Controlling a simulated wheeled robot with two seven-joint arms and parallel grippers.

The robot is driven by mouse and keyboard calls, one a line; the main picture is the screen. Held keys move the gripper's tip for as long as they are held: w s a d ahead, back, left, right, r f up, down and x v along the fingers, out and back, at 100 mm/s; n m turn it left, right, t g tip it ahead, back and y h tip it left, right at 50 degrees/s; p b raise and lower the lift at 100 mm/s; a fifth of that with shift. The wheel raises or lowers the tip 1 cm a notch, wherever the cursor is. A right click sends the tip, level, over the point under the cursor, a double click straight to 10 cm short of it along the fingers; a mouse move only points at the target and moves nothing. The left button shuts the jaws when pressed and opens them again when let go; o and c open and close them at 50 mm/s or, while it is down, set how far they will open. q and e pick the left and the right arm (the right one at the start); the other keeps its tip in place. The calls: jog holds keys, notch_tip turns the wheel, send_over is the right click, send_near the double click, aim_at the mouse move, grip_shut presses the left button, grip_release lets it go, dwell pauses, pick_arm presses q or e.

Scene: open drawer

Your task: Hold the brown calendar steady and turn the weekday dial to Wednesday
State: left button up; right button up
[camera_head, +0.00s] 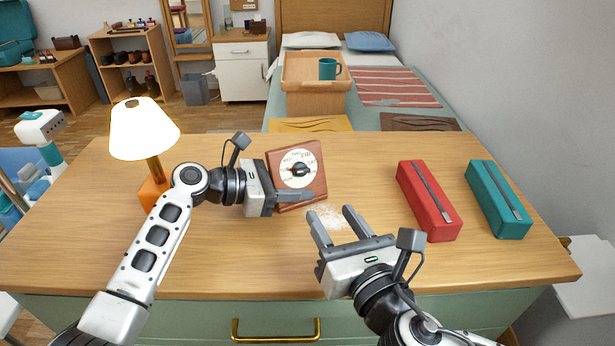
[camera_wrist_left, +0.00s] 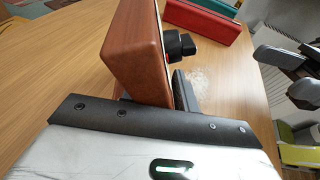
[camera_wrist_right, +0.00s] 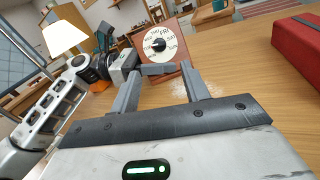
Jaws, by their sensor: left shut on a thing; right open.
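The brown calendar (camera_head: 317,190) stands tilted on the desk, with a white weekday dial (camera_head: 287,170) and a black knob (camera_head: 300,170) on its face. My left gripper (camera_head: 290,192) is shut on the calendar's lower left part, one finger across the front below the dial. In the left wrist view the calendar's brown side (camera_wrist_left: 138,62) sits between the fingers. My right gripper (camera_head: 331,214) is open and empty, in front of the calendar and apart from it. In the right wrist view the dial (camera_wrist_right: 170,48) shows weekday letters, THU, FRI and SAT near its top; the pointed setting is unclear.
A lit lamp (camera_head: 144,130) stands at the desk's left. A red box (camera_head: 420,195) and a teal box (camera_head: 490,192) lie at the right. A pale speckled patch (camera_head: 328,214) lies before the calendar. The desk (camera_head: 370,170) is clear between the calendar and red box.

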aim_at(304, 174)
jog(key=x, duration=1.1)
jog(key=shift+a, duration=0.1)
jog(key=c, duration=1)
